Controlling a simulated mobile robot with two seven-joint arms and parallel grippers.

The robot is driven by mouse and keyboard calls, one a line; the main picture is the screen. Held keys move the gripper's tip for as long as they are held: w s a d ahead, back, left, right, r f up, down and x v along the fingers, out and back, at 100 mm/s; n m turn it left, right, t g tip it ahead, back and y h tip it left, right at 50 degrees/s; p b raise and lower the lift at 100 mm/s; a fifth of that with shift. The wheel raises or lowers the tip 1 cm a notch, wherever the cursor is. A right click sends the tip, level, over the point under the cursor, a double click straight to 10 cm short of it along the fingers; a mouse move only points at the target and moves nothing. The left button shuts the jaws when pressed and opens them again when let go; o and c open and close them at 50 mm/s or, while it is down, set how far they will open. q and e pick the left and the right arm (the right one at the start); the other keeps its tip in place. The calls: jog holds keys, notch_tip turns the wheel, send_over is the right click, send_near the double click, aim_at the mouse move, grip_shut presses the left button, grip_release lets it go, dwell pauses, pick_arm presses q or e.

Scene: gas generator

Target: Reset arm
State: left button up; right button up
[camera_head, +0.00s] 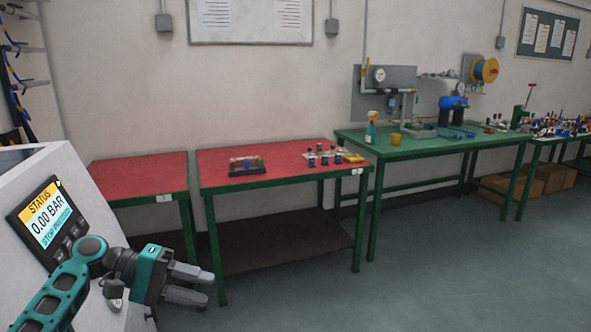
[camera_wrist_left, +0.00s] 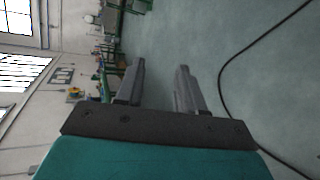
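My left gripper (camera_head: 196,284) shows at the lower left in the head view, on my teal and dark arm. It points to the right, in front of the grey machine. Its two grey fingers are apart with nothing between them. In the left wrist view the gripper (camera_wrist_left: 160,85) is also open and empty, with floor behind the fingers. My right arm and gripper are not in view.
A white-grey machine (camera_head: 25,185) with a status screen (camera_head: 51,215) reading 0.00 BAR stands close behind my left arm. Red-topped tables (camera_head: 215,165) and a green table (camera_head: 430,150) line the wall. Grey floor (camera_head: 400,290) is clear at right. A black cable (camera_wrist_left: 222,85) crosses the floor.

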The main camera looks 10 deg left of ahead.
pick_arm(q)
jog(key=w+d+r+m+g+h, duration=0.1)
jog(key=d+r+m+g+h, duration=0.2)
jog(key=d, duration=0.9)
jog(key=w+a+f+n+t+y, duration=0.2)
jog(key=w+a+f+t+y, duration=0.3)
jog(key=w+a+t+y, duration=0.7)
jog(key=w+a+r+m+t+y, duration=0.6)
jog(key=a+r+m, duration=0.1)
jog(key=a+r, duration=0.2)
jog(key=s+d+f+g+h, duration=0.1)
jog(key=s+d+f, duration=0.2)
jog(key=s+f, duration=0.3)
jog(key=s+d+f+g+h, duration=0.1)
jog(key=s+d+f+g, duration=0.2)
jog(key=f, duration=0.5)
jog(key=s+d+f, duration=0.4)
jog(key=s+f, duration=0.3)
jog(key=s+d+f+g, duration=0.1)
jog(key=s+d+f, duration=0.1)
jog(key=s, duration=0.5)
jog(key=s+d+f+g+h, duration=0.1)
jog(key=s+d+f, duration=0.1)
jog(key=s, duration=0.5)
jog(key=s+d+f+g, duration=0.1)
jog(key=s+d+f, duration=0.2)
jog(key=s, duration=0.4)
jog(key=shift+s+f+n+h, duration=0.3)
jog(key=shift+s+f+n, duration=0.1)
jog(key=shift+f, duration=0.4)
